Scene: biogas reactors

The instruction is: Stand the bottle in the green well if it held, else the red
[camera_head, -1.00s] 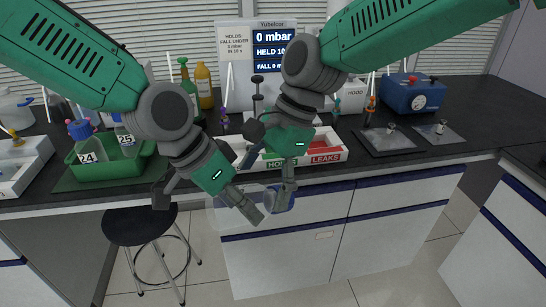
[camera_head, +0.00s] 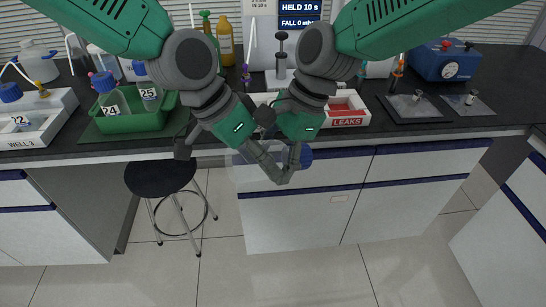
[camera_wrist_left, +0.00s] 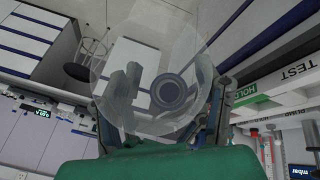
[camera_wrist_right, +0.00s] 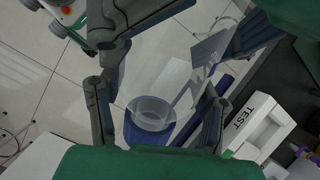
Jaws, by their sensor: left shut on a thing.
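A clear bottle with a blue cap (camera_head: 305,158) is held on its side in front of the bench edge, and its clear base faces the left wrist view (camera_wrist_left: 185,45). My left gripper (camera_head: 275,172) is shut on it. My right gripper (camera_wrist_right: 160,105) has its fingers apart on either side of the blue cap (camera_wrist_right: 150,132), with a gap visible. The red well, marked LEAKS (camera_head: 347,121), is at the right of a white tray. The green well is mostly hidden behind my arms; its green label (camera_wrist_left: 258,98) shows in the left wrist view. The display (camera_head: 299,15) reads HELD 10 s and FALL 0 mbar.
A green crate (camera_head: 118,123) with bottles 24 and 25 stands at the left. A blue gauge box (camera_head: 447,62) and dark mats (camera_head: 415,108) are at the right. A stool (camera_head: 160,178) stands below the bench.

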